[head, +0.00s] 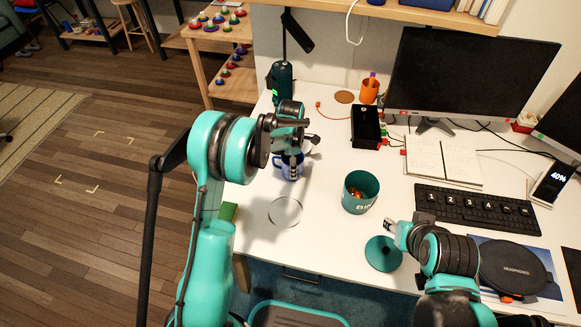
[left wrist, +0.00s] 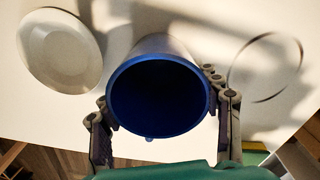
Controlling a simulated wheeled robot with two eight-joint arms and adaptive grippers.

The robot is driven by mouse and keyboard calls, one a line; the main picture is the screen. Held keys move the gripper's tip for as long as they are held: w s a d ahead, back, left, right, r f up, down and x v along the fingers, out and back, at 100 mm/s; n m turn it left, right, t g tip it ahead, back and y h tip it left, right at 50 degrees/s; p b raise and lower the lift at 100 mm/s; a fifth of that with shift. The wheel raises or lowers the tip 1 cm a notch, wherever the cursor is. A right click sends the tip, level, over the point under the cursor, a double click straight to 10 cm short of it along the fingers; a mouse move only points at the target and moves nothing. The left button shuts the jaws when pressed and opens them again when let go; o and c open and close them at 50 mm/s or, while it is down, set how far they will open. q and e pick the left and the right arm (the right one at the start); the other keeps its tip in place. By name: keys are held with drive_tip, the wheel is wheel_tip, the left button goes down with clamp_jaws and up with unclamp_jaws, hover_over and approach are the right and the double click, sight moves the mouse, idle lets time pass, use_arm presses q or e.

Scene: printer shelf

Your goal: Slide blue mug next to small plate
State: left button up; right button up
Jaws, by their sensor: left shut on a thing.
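The blue mug (head: 280,164) stands on the white desk near its left edge. My left gripper (head: 292,168) is shut on it, with one finger on either side. In the left wrist view the mug (left wrist: 158,90) shows its open, dark blue inside between the two fingers (left wrist: 165,122). The small white plate (left wrist: 60,50) lies on the desk beside the mug, apart from it, at the left of that view. In the head view the plate (head: 312,139) is mostly hidden behind my left gripper. My right gripper (head: 389,225) is over the front of the desk, its fingers too small to read.
A thin dark ring outline (head: 285,211) marks the desk in front of the mug. A teal container (head: 360,192) and a teal disc (head: 382,254) are to the right. A black box (head: 366,127), an orange cup (head: 369,90) and a keyboard (head: 470,210) stand farther off.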

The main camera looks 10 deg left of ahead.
use_arm(q)
drive_tip(key=shift+w, duration=0.2)
drive_tip(key=o, duration=1.5)
drive_tip(key=shift+r, duration=0.1)
wheel_tip(320, 180, up, 12)
drive_tip(key=shift+f, duration=0.1)
